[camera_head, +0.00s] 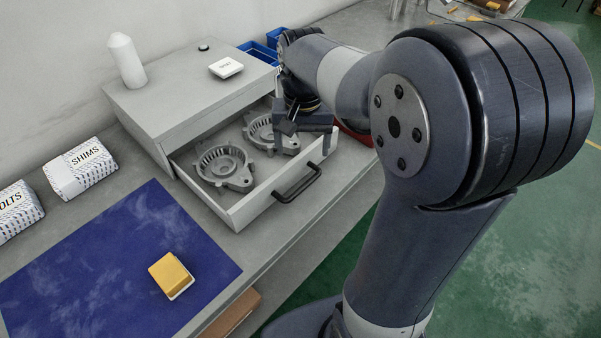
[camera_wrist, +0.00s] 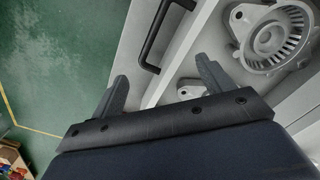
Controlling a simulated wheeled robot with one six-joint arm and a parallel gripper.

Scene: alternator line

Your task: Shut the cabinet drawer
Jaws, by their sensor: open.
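The grey cabinet (camera_head: 180,103) stands on the bench against the wall. Its drawer (camera_head: 246,212) is pulled out toward the front and holds two grey metal housings (camera_head: 223,167). A black bar handle (camera_head: 299,186) is on the drawer front; the handle also shows in the wrist view (camera_wrist: 154,38). My gripper (camera_head: 303,128) is at the drawer's right end, above or close to its front; contact cannot be told. The handle lies beyond the fingertips. My arm hides part of the drawer's right side.
A white bottle (camera_head: 126,60) and a small white dish (camera_head: 226,67) stand on the cabinet top. Blue bins (camera_head: 262,50) are behind it. A blue mat (camera_head: 120,262) with a yellow block (camera_head: 170,274) lies at front left, near a SHIMS box (camera_head: 80,168).

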